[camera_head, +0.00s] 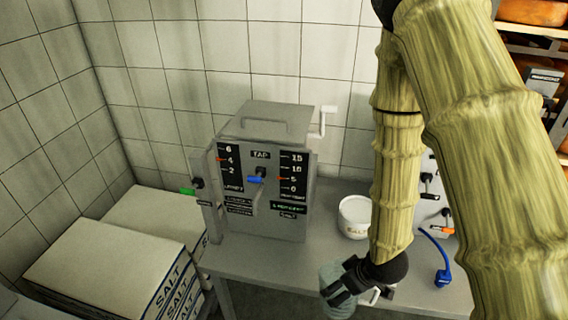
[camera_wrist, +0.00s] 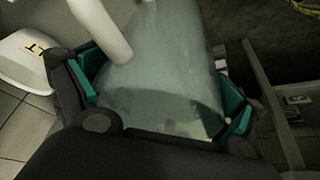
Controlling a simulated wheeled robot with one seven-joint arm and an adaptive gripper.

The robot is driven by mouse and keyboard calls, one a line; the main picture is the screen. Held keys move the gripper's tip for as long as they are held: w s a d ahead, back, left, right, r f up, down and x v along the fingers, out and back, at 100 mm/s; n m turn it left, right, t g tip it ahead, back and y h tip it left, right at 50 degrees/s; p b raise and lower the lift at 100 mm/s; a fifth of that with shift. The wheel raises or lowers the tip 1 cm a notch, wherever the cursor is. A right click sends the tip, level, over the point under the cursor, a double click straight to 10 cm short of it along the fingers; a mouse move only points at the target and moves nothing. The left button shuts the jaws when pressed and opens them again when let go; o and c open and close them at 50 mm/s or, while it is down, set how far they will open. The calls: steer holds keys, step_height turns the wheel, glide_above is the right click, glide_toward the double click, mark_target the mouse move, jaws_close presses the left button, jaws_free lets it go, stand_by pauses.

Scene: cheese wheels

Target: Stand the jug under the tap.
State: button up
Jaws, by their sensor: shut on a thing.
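The jug (camera_head: 337,297) is pale, see-through blue-grey with a white handle. In the head view it is low at the front edge of the table, partly hidden by my gripper (camera_head: 352,284). In the wrist view the jug (camera_wrist: 165,75) fills the middle, between the teal pads of my gripper (camera_wrist: 165,105), which is shut on it. The tap (camera_head: 258,178) has a blue lever and sits on the front of a grey metal box. My gripper and the jug are to the right of the tap and nearer the camera. What the jug holds is not clear.
A grey table (camera_head: 285,262) carries the tap box (camera_head: 262,130) and a white salt tub (camera_head: 354,217). A blue hooked tool (camera_head: 440,262) is at right. Shelves (camera_head: 536,40) with cheese wheels stand at far right.

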mark_target(335, 262)
steer(key=w+m, duration=0.2)
steer(key=w+m+h, duration=0.1)
steer(key=w, duration=0.2)
steer(key=w+m+h, duration=0.1)
steer(key=w+m, duration=0.1)
steer(key=shift+w+a+f+m+t, duration=0.25)
steer(key=shift+a+f+m+t, duration=0.05)
steer(key=shift+a+f+t, duration=0.1)
steer(key=shift+w+a+m, duration=0.2)
steer(key=shift+w+m, duration=0.35)
steer(key=shift+m, duration=0.05)
steer(key=shift+w+f+h+b, duration=0.2)
steer(key=shift+h+b, duration=0.1)
steer(key=shift+b, duration=0.8)
steer(key=b, duration=0.4)
steer(key=shift+w+a+r+m, duration=0.1)
steer(key=shift+w+r+m, duration=0.05)
steer(key=shift+w+m, duration=0.15)
steer(key=b, duration=0.2)
steer(key=shift+w+r+b, duration=0.1)
steer(key=shift+r+b, duration=0.05)
steer(key=shift+b, duration=0.25)
steer(key=r+b, duration=0.1)
steer(key=b, duration=0.2)
steer(key=shift+a+m, duration=0.1)
steer(key=shift+m, duration=0.3)
